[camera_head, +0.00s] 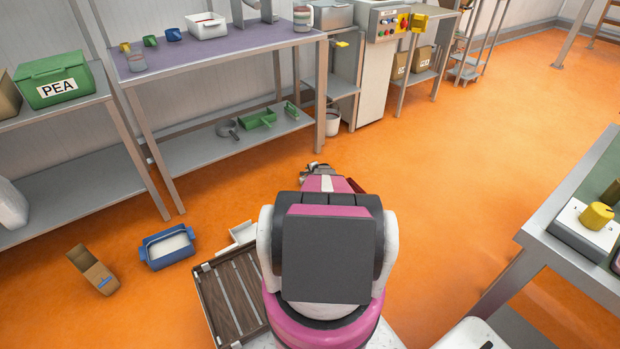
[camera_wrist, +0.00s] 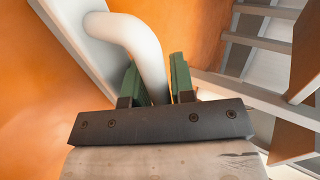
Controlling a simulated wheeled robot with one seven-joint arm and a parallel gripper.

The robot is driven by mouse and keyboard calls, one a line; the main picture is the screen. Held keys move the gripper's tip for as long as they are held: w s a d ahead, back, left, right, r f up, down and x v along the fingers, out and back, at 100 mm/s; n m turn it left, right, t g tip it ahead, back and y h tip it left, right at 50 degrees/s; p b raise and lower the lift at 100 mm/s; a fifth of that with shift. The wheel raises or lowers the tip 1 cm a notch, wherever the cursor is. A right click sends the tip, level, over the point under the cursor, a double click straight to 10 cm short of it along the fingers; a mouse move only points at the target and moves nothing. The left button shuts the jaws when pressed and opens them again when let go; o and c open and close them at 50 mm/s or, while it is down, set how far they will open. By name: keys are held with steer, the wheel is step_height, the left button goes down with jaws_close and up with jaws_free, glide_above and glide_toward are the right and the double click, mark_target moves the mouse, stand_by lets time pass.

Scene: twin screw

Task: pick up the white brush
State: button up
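In the wrist view, a thick, curved white handle (camera_wrist: 143,38) bends down between the green fingertips of my gripper (camera_wrist: 157,82). It seems to join a pale, flat strip (camera_wrist: 72,30) at upper left, and I take it to be the white brush's. Its lower end is hidden behind the dark gripper bar. The fingers stand apart on either side of the handle; I cannot tell whether they press on it. In the head view, a small white piece (camera_head: 240,233) at the slatted crate's far edge may be part of the brush.
A grey-framed crate with brown slats (camera_head: 233,300) is beside my arm. A purple-topped bench (camera_head: 220,52) is behind. A steel table (camera_head: 560,225) is at right. Orange floor is clear between.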

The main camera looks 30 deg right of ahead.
jaws_close()
steer(key=shift+r, duration=0.15)
